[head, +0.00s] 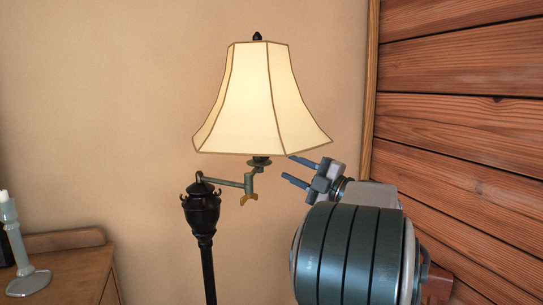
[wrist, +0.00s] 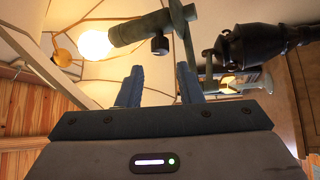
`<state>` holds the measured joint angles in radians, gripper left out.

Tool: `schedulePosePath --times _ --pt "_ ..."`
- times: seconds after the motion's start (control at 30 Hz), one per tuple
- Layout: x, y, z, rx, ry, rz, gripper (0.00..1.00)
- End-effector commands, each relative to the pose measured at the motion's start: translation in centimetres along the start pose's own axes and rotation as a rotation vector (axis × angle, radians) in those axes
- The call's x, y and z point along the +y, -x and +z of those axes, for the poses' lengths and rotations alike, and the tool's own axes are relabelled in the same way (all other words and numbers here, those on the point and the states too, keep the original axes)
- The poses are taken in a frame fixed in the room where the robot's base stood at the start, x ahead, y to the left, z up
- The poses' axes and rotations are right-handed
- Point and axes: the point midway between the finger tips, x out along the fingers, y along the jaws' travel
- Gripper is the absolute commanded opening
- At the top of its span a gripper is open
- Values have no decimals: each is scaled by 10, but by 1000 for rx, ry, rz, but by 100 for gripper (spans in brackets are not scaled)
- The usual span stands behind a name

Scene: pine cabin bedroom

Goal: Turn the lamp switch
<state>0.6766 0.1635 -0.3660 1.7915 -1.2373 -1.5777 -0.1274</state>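The floor lamp has a cream panelled shade (head: 255,105), a black post (head: 203,215) and a swing arm (head: 222,182). My gripper (head: 288,167) is open and empty, just right of the socket under the shade rim. In the wrist view its fingertips (wrist: 158,68) point toward the socket and knob, apart from them.
A wooden dresser (head: 65,270) with a pale candle holder (head: 25,265) stands at lower left. A plank wall (head: 460,120) is close on the right. The plain wall (head: 110,100) is behind the lamp. The shade overhangs my fingers, and the post stands left of them.

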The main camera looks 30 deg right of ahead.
Motion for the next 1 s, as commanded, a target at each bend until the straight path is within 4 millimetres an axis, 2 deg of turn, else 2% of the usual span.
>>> schedulePosePath --times 0.1,0.3,0.5,0.8,0.83,0.93,1.0 --pt "1 -27 0 4 -2 -1 33" --pt "4 -55 4 2 -6 5 33" --pt "6 -66 7 -1 -7 11 33" --pt "5 -71 7 -1 -7 9 33" --pt "5 -71 7 -1 -7 9 30" --pt "5 -71 6 -1 -7 9 2" --pt "5 -71 6 -1 -7 10 1"
